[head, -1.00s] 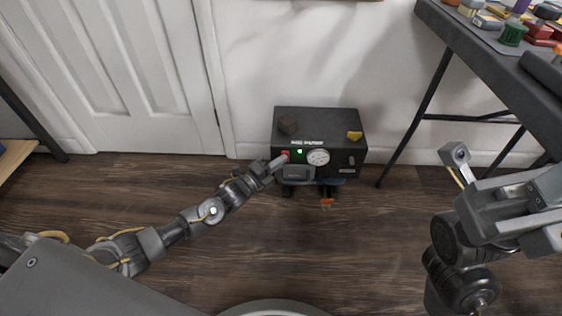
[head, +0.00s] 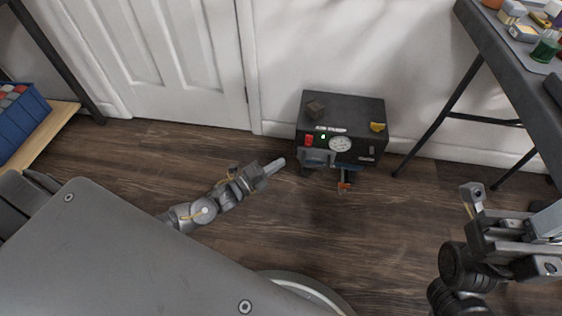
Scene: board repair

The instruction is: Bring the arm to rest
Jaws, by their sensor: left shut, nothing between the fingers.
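My left gripper (head: 277,166) is shut and empty. It is above the wood floor, a short way left of the black box (head: 362,116) and apart from it. The box stands on the floor against the wall. My right arm (head: 470,265) is at the lower right. I cannot make out whether its fingers are open or shut.
A dark table (head: 508,72) with small coloured items stands at the upper right, its legs reaching the floor. A blue bin (head: 22,122) sits on a wooden shelf (head: 42,138) at the left. A white door (head: 165,60) is behind. The floor between my arms is clear.

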